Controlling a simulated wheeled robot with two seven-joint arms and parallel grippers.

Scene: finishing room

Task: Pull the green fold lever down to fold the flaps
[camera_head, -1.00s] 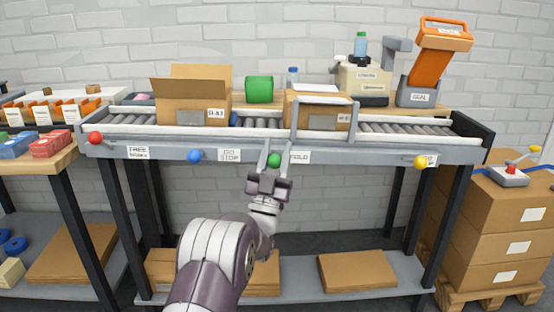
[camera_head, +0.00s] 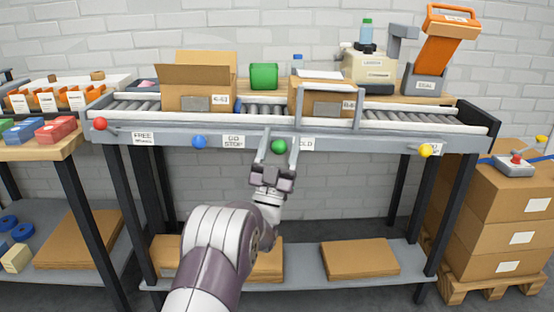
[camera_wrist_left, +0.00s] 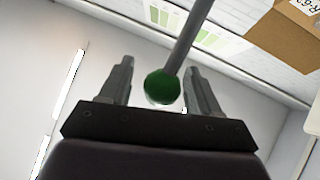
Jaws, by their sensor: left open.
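The green fold lever shows as a round green knob (camera_head: 279,146) at the conveyor's front rail, beside a label partly covered by my finger. In the left wrist view the green knob (camera_wrist_left: 162,87) sits on a grey rod, between my two fingers with a gap on each side. My left gripper (camera_head: 279,142) is open around the knob, fingers pointing up. A carton (camera_head: 326,102) stands on the rollers behind a grey frame (camera_head: 298,108), above the lever. Its top shows a pale surface; the state of its flaps is hard to tell. My right gripper is not in view.
Red (camera_head: 100,124), blue (camera_head: 199,142) and yellow (camera_head: 425,150) knobs sit along the same rail. An open carton (camera_head: 198,90) stands to the left on the conveyor. Stacked boxes (camera_head: 512,205) stand at the right.

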